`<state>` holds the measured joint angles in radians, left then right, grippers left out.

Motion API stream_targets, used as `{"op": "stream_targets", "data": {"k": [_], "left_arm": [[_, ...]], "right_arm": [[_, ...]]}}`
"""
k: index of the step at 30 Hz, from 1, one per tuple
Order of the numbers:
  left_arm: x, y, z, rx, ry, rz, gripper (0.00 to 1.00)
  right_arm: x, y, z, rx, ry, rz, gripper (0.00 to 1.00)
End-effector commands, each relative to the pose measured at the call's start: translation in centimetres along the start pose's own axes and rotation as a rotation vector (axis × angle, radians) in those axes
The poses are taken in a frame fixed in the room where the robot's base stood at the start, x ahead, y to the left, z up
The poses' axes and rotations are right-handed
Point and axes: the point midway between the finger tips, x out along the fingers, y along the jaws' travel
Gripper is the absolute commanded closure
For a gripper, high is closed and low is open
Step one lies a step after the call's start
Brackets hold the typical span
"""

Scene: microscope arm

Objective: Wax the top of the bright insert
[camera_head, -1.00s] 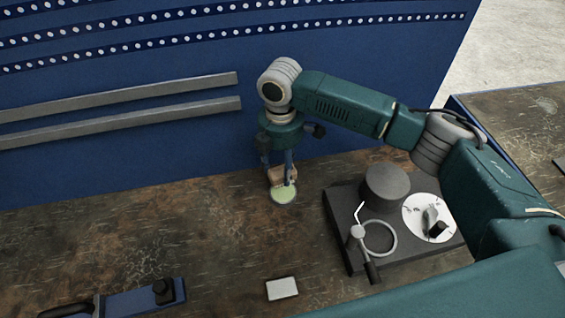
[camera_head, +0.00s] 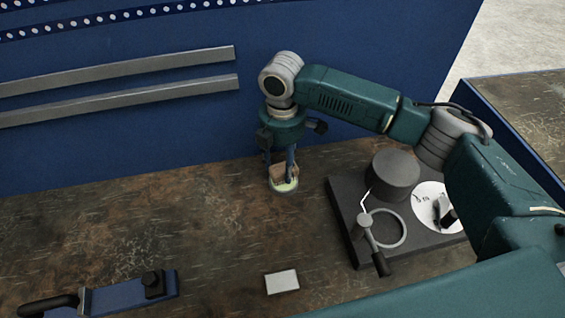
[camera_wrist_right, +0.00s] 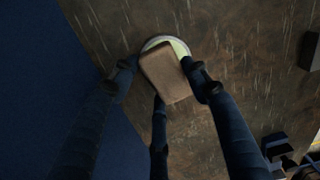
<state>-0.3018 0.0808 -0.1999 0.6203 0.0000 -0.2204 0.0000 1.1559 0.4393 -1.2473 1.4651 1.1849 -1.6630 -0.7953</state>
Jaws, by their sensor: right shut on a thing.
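My right gripper (camera_head: 283,173) points down with its fingers shut on a brown block (camera_head: 284,171). The block also shows between the fingers in the right wrist view (camera_wrist_right: 166,78). Just under it on the bench is a round dish with a pale yellow-green surface (camera_head: 287,187). The block hides much of that surface, and its rim shows past the block in the wrist view (camera_wrist_right: 172,43). I cannot tell whether block and surface touch. A small whitish rectangular piece (camera_head: 282,281) lies flat nearer the front; I cannot tell which bright piece is the insert. My left gripper is out of view.
A dark stand (camera_head: 341,220) at the right carries a black cylinder (camera_head: 392,174), a white disc (camera_head: 424,207), a ring and a lever (camera_head: 372,243). A blue tool (camera_head: 127,298) lies front left. A blue panel (camera_head: 120,150) rises behind. The bench's left-middle is clear.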

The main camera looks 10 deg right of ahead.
Motion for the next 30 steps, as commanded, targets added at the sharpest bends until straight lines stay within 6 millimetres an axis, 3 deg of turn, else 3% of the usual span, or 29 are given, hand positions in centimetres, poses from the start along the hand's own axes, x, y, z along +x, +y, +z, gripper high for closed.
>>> {"op": "stream_targets", "data": {"k": [30], "left_arm": [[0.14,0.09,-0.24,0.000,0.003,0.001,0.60]], "right_arm": [[0.81,0.03,-0.02,0.000,0.001,0.000,0.74]]}}
